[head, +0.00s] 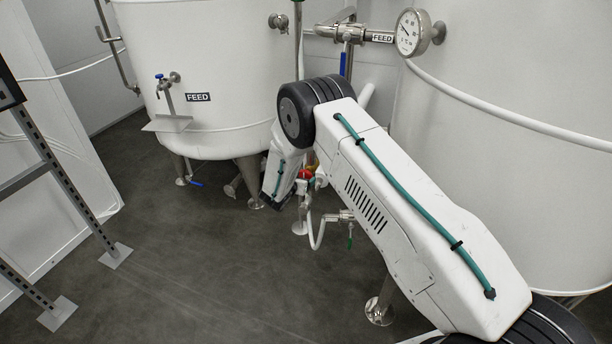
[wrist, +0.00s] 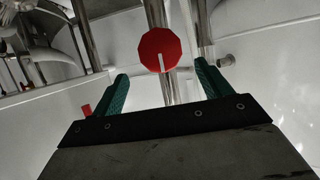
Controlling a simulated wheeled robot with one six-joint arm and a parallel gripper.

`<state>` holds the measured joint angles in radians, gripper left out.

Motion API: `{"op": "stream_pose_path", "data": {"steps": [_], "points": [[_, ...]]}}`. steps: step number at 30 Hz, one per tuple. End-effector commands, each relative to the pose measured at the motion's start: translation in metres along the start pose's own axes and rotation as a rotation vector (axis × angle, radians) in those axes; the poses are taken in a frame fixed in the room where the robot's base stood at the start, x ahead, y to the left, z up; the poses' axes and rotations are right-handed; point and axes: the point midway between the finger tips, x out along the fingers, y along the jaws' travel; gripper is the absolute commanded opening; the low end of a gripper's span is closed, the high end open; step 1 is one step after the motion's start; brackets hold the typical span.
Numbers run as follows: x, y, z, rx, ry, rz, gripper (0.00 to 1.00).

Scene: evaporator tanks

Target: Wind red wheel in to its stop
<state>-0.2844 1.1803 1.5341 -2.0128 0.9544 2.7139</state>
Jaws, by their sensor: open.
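The red wheel (wrist: 160,49) shows in the wrist view as a faceted red disc with a white mark from its middle down to its lower edge. It sits in front of a vertical metal pipe. My gripper (wrist: 162,82) is open, with its green fingers apart to the left and right below the wheel. The wheel appears beyond the fingertips, between their lines, and nothing is between the jaws. In the head view a small red part (head: 307,173) shows beside my arm's end, low between the tanks. My arm hides most of that area.
Two white tanks stand at the left (head: 225,60) and right (head: 500,120). A pipe with a valve (head: 346,216) and a green handle is close to my arm. A gauge (head: 411,33) is above. A grey metal frame (head: 60,180) stands left.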

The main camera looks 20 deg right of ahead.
Motion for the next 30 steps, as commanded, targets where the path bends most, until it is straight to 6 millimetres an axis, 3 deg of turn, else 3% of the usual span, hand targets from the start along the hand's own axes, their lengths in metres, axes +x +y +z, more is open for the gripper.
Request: {"op": "stream_pose_path", "data": {"steps": [5,16,28,30], "points": [[0.015,-0.003,0.008,0.008,-0.001,-0.011,0.77],[0.07,-0.003,0.007,0.007,-0.001,-0.01,0.77],[0.079,-0.003,0.007,0.006,-0.002,-0.01,0.77],[0.079,-0.003,0.007,0.006,-0.001,-0.01,0.58]]}}
